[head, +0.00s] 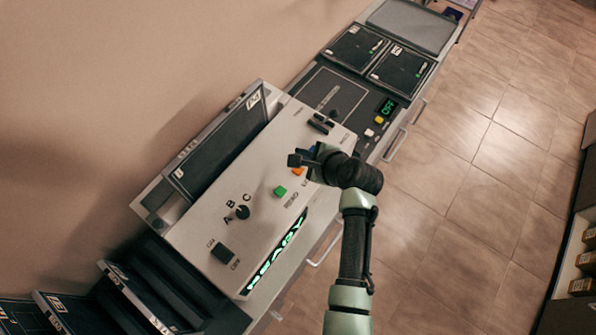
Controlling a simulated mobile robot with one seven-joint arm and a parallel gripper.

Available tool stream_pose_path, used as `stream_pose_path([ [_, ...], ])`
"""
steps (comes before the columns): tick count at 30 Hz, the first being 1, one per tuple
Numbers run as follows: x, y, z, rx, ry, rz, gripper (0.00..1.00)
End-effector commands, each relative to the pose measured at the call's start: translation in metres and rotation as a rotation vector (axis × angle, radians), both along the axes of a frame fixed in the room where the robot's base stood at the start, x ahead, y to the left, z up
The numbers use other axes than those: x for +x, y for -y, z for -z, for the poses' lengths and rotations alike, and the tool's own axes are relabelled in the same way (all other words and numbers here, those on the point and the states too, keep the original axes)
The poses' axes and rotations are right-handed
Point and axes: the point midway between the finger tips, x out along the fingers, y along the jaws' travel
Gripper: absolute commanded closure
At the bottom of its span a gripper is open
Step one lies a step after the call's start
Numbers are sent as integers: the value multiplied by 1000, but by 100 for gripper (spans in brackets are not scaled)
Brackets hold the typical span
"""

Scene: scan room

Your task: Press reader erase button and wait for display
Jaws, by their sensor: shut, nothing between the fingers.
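The reader (190,235) is a pale grey box on the counter. Its top has a green button (280,191), an orange button (297,171) with a partly covered label, and a blue button (312,151) mostly hidden behind my gripper. The reader's display (275,253), on its right front edge, is lit with green characters that I cannot read surely. My gripper (296,160) is shut and empty. Its tips show over the reader beside the orange and blue buttons; I cannot tell whether they touch anything.
The reader also has an A-B-C knob (242,212), a dark rocker switch (222,252) and a black slider (321,124). Behind is a dark unit with a small green display (387,106) and two dark cassettes (356,48). Open tiled floor (470,150) lies to the right.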

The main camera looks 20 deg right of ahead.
Motion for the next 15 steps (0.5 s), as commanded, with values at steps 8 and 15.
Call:
stream_pose_path([
  [8,0,0,44,-1,0,-1,100],
  [15,0,0,52,-1,1,0,100],
])
